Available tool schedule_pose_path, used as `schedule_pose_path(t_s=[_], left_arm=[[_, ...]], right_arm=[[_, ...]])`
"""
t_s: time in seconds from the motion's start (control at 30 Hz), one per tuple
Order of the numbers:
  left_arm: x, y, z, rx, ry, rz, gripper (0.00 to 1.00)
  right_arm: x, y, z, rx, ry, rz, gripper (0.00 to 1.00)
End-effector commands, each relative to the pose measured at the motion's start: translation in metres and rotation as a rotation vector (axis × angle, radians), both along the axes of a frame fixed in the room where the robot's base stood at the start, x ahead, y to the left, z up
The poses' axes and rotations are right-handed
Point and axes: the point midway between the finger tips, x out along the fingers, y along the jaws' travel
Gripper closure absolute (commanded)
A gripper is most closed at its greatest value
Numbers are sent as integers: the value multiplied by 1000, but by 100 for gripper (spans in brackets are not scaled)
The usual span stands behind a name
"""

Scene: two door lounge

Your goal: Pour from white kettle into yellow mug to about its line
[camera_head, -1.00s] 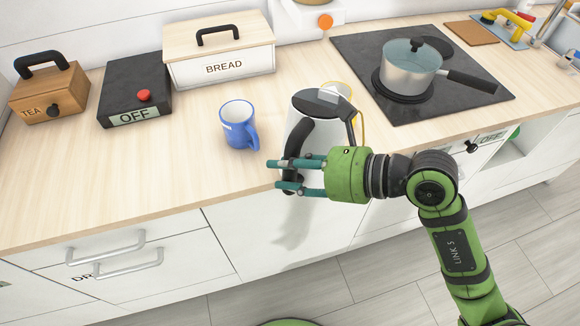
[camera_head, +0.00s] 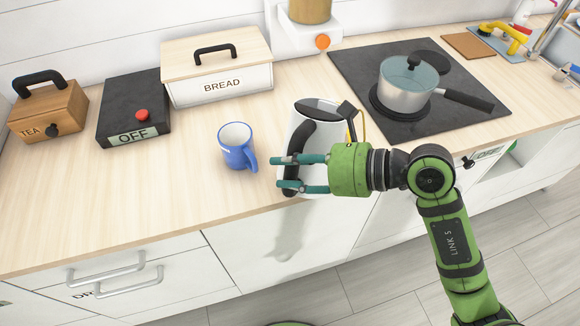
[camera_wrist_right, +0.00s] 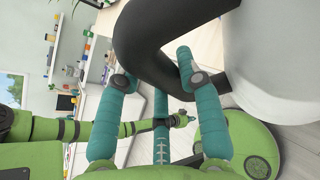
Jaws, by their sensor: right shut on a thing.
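The white kettle (camera_head: 331,136) has a black handle, a dark top and a dark spout part at its upper right. My right gripper (camera_head: 280,173) is shut on its black handle, also seen in the right wrist view (camera_wrist_right: 150,50). The kettle is held over the counter's front edge and looks tilted with its top away from me. The yellow mug (camera_head: 364,127) is mostly hidden behind the kettle; only a thin yellow strip shows. Its line, its contents and any stream are hidden.
A blue mug (camera_head: 237,148) stands just left of the kettle. A hob (camera_head: 352,68) with a lidded pot (camera_head: 400,93) is at the right. The bread box (camera_head: 220,88), black OFF box (camera_head: 122,105) and tea box (camera_head: 62,103) line the back. The counter's front left is clear.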

Motion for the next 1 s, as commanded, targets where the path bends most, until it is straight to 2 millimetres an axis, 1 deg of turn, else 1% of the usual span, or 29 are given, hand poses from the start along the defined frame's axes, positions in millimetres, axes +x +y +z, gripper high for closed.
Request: schedule_pose_path(t_s=[0.03, 0.17, 0.4, 0.6, 1.0], left_arm=[[4, 0, 6, 0, -6, 0, 100], [9, 0, 12, -1, -15, 0, 100], [8, 1, 20, 0, -14, 0, 100], [7, 1, 23, 1, -13, 0, 100], [4, 2, 23, 2, -8, 1, 100]], right_arm=[[2, 0, 8, 11, 3, 0, 100], [7, -2, 12, 25, 42, 0, 100], [14, -6, 20, 52, 102, -1, 100], [17, -7, 23, 67, 132, 0, 100], [18, -8, 23, 71, 140, 0, 100]])
